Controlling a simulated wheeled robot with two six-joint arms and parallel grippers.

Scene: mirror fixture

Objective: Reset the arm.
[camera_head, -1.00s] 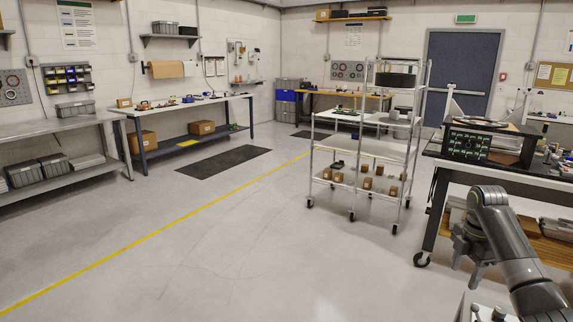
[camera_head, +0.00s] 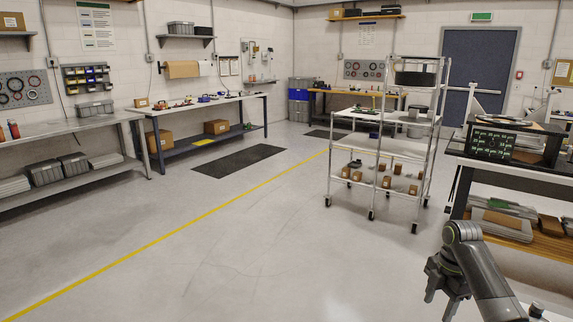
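My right arm comes in at the lower right, bent at a grey joint. Its gripper (camera_head: 442,298) points down over the floor, beside the dark workbench at the right. Its two fingers look apart, with nothing seen between them. My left arm and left gripper are not in view.
A workbench (camera_head: 456,161) stands close at the right, with a black box with a green-marked panel (camera_head: 491,144) on it. A wire-shelf trolley (camera_head: 391,151) with small boxes stands left of it. Open floor (camera_head: 230,265) with a yellow line (camera_head: 185,233) fills the middle and left.

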